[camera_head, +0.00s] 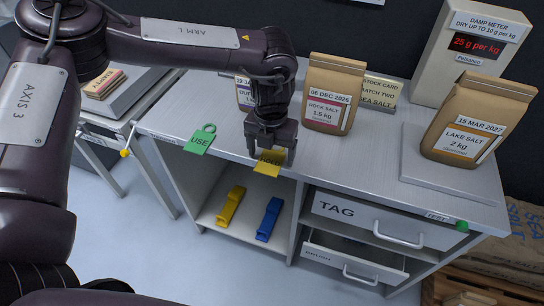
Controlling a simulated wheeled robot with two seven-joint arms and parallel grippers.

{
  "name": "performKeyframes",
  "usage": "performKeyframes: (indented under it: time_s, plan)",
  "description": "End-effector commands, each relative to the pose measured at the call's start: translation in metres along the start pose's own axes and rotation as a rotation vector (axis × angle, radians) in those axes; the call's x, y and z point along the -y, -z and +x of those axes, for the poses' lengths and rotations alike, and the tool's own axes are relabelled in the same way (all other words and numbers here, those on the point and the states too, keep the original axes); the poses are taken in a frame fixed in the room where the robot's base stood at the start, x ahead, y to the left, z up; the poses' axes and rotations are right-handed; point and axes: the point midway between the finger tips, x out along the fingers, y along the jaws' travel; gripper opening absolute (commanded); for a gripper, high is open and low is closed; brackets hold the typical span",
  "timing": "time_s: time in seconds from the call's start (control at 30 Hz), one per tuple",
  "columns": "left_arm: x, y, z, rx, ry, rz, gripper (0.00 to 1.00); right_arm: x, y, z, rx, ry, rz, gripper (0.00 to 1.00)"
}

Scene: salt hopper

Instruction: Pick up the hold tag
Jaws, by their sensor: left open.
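The hold tag (268,163) is a yellow card marked HOLD, lying at the front edge of the grey counter. My left gripper (272,152) comes down right over it, its fingers apart and hiding the tag's upper part. I cannot tell whether the fingers touch the tag. A green tag (199,140) marked USE lies on the counter to the left, apart from the gripper. My right gripper is not in view.
Brown salt bags, rock salt (331,95) and lake salt (465,125), stand on the counter (370,165). A damp meter (470,50) reads 25 g per kg. A yellow scoop-like item (230,206) and a blue one (269,219) lie on the shelf below. The lower drawer (352,262) is ajar.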

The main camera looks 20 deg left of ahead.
Motion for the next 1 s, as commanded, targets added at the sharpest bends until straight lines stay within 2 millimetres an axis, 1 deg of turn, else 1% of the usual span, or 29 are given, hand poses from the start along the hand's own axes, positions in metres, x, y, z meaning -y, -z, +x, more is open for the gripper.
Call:
performKeyframes:
  time_s: [0.1,0.53,0.57,0.9,0.93,1.0]
  plan:
    - [-0.0001,-0.0002,0.005,0.001,-0.001,0.0,0.8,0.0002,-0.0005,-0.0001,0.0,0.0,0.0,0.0]
    - [0.0001,-0.0001,0.0061,0.001,0.0,0.0,0.8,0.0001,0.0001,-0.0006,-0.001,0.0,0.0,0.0]
    - [0.0002,-0.0002,0.0063,0.001,0.0,0.0,0.79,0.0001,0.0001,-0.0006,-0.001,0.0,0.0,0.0]
    - [0.0,-0.0001,0.0063,0.001,0.0,0.0,0.34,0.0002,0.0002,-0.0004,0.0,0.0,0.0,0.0]
    - [0.0,-0.0001,0.0063,0.001,0.0,0.0,0.32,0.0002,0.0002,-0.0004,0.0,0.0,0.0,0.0]
    - [0.0,-0.0001,0.0063,0.001,0.0,0.0,0.32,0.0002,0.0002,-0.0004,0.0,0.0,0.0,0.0]
